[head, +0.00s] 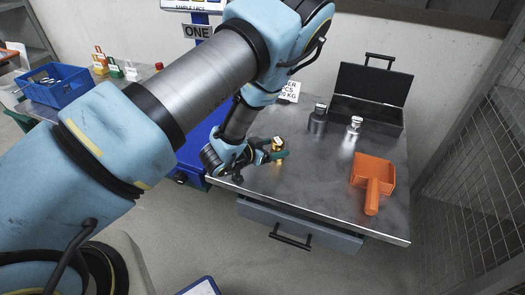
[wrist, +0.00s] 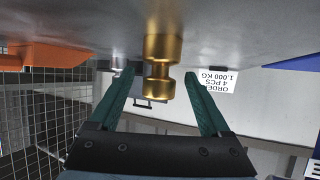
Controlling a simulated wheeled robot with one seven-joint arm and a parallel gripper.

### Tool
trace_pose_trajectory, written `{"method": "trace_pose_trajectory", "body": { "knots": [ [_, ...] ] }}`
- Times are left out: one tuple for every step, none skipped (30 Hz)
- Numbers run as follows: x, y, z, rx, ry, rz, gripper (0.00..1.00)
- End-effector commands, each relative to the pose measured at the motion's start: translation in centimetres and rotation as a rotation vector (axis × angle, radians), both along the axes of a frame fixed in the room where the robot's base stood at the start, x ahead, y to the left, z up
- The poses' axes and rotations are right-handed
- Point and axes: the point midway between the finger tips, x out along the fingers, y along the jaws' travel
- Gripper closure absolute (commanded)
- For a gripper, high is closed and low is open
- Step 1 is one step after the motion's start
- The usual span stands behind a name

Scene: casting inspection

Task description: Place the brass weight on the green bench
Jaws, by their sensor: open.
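The brass weight (head: 277,144) stands upright on the steel-topped table (head: 310,185), near its left side. My gripper (head: 272,156) is low over the table at the weight. In the wrist view, which looks upside down, the brass weight (wrist: 163,55) shows between the two green fingers of my gripper (wrist: 161,75). The fingers are open, with a gap visible on both sides of the weight. At the far left a bench (head: 42,108) with a green part at its near edge is partly hidden by my arm.
Two steel weights (head: 318,120) (head: 354,128) and an open black case (head: 367,112) stand behind. An orange scoop (head: 372,182) lies right. An order card (head: 290,91) stands at the back. Wire mesh (head: 480,130) borders the right.

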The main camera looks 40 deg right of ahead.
Motion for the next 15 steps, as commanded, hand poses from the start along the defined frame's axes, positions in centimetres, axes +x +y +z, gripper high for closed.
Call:
{"method": "trace_pose_trajectory", "body": {
  "knots": [
    [-0.1,1.1,0.4,0.001,0.002,0.005,0.19],
    [-0.2,1.6,0.7,0.000,0.001,0.005,0.19],
    [-0.3,2.4,1.1,-0.001,0.002,0.004,0.19],
    [-0.4,2.9,1.3,0.001,0.001,0.005,0.19],
    [-0.5,3.4,1.5,0.000,0.000,0.004,0.19],
    [-0.6,4.0,1.9,0.000,0.001,0.004,0.19],
    [-0.7,4.4,2.1,0.000,0.001,0.004,0.19],
    [-0.7,4.8,2.2,0.001,0.001,0.004,0.19],
    [-0.8,5.1,2.4,-0.001,0.000,0.002,0.19],
    [-0.9,5.4,2.6,-0.001,0.000,0.002,0.19],
    [-0.9,5.6,2.7,0.000,0.000,0.001,0.19],
    [-1.0,5.9,2.8,0.000,0.000,0.001,0.19],
    [-1.0,6.0,2.9,0.000,0.000,0.001,0.19],
    [-1.0,6.1,3.0,0.000,0.000,0.001,0.19],
    [-1.1,6.2,3.0,0.000,0.000,0.001,0.19]
  ]
}}
